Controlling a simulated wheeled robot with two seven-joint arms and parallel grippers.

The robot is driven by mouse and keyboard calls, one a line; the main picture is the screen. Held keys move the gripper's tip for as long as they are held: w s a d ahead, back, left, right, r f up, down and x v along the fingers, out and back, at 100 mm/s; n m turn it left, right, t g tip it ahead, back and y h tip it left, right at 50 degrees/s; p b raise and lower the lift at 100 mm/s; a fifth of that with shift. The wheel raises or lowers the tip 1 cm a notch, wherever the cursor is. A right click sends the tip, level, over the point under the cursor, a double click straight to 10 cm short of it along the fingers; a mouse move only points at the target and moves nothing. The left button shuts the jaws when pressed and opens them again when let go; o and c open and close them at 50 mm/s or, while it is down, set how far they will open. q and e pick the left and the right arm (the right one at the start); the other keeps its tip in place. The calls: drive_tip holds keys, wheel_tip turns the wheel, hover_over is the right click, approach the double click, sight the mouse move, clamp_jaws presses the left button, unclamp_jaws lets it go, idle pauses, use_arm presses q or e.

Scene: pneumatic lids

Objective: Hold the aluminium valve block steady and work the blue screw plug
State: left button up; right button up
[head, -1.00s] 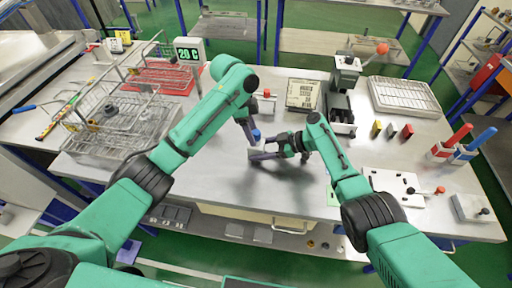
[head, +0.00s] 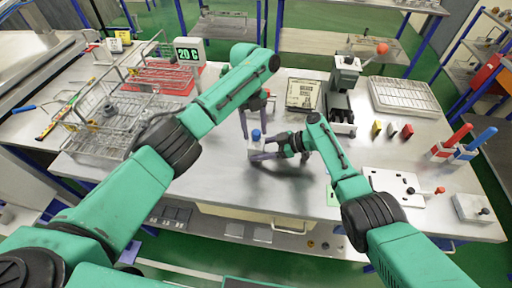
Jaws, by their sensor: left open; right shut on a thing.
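The aluminium valve block (head: 256,147) is a small pale block near the middle of the steel table, partly hidden by gripper fingers. The blue screw plug (head: 256,134) sits upright on its top. My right gripper (head: 263,154) comes in from the right and is shut on the block, its dark fingers along the block's sides. My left gripper (head: 253,122) points down from behind and above the plug. Its fingers are open and appear apart from the plug, though the exact gap is hard to tell.
Wire baskets (head: 110,115) and a display reading 20 C (head: 189,52) stand at left. Behind are a framed box (head: 301,94) and a press-like fixture (head: 343,85). A white panel (head: 393,186) and red and blue handled clamps (head: 465,145) lie right. The front-middle table is clear.

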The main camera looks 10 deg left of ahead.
use_arm(q)
drive_tip(key=shift+m, duration=0.3)
clamp_jaws()
drive_tip(key=shift+s+a+f+n, duration=0.15)
drive_tip(key=shift+n, duration=1.05)
drive_tip(key=n, duration=0.2)
drive_tip(key=n+t+h, duration=0.1)
drive_tip(key=n, duration=0.1)
drive_tip(key=shift+s+a, duration=0.15)
drive_tip(key=shift+s, duration=0.05)
drive_tip(key=shift+n, duration=0.8)
drive_tip(key=n, duration=0.2)
drive_tip(key=n+t, duration=0.1)
drive_tip(key=n, duration=0.1)
drive_tip(key=shift+s+n, duration=0.35)
drive_tip(key=shift+n, duration=0.05)
drive_tip(key=n+t, duration=0.1)
drive_tip(key=n, duration=0.2)
drive_tip(key=shift+s+a, duration=0.1)
